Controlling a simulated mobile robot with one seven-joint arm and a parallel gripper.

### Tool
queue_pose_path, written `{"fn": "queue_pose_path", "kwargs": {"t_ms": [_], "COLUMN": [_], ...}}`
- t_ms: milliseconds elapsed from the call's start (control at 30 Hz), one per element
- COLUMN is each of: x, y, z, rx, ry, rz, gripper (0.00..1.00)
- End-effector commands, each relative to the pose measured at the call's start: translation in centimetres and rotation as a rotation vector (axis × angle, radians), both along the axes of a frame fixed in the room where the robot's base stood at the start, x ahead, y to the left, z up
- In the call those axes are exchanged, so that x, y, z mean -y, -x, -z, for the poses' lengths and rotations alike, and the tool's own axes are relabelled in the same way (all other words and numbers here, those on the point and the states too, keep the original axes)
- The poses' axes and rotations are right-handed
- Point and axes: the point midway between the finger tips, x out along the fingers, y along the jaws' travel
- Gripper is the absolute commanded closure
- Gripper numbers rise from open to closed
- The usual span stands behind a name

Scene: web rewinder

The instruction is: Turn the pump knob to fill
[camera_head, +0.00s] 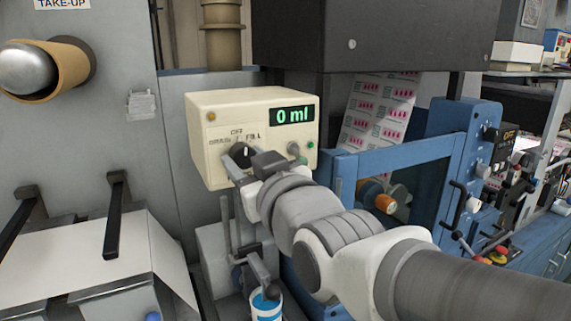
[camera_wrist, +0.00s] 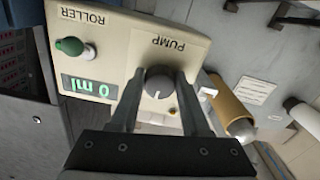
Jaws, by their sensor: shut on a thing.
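The pump knob (camera_head: 239,153) is a dark round knob on the front of the cream control box (camera_head: 205,130). OFF and FILL labels stand around it, with another label at its left. The box's green display (camera_head: 292,115) reads 0 ml. In the wrist view the grey knob (camera_wrist: 158,84) sits between my two fingers, and its white line points down in the picture, away from the word PUMP. My gripper (camera_wrist: 158,78) is shut on the knob; it also shows in the head view (camera_head: 243,162). The labels near the knob are mostly hidden in the wrist view.
The green roller knob (camera_wrist: 69,46) is on the same panel, apart from my fingers. A blue machine frame (camera_head: 400,160) with levers stands right of the box. A metal stand and a blue-and-white can (camera_head: 266,306) are below it. A cardboard core (camera_head: 75,68) is at upper left.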

Motion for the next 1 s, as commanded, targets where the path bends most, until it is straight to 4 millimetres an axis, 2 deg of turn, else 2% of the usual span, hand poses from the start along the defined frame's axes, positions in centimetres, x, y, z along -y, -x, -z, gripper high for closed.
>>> {"fn": "queue_pose_path", "kwargs": {"t_ms": [167,700,1000], "x": [-0.03,-0.17,-0.21], "y": [0.02,0.09,0.11], "z": [0.57,0.43,0.22], "rx": [-0.057,-0.287,-0.363], "ry": [-0.098,-0.473,-0.591], "rz": [0.000,-0.001,0.001], "gripper": [1.00,1.00,1.00]}}
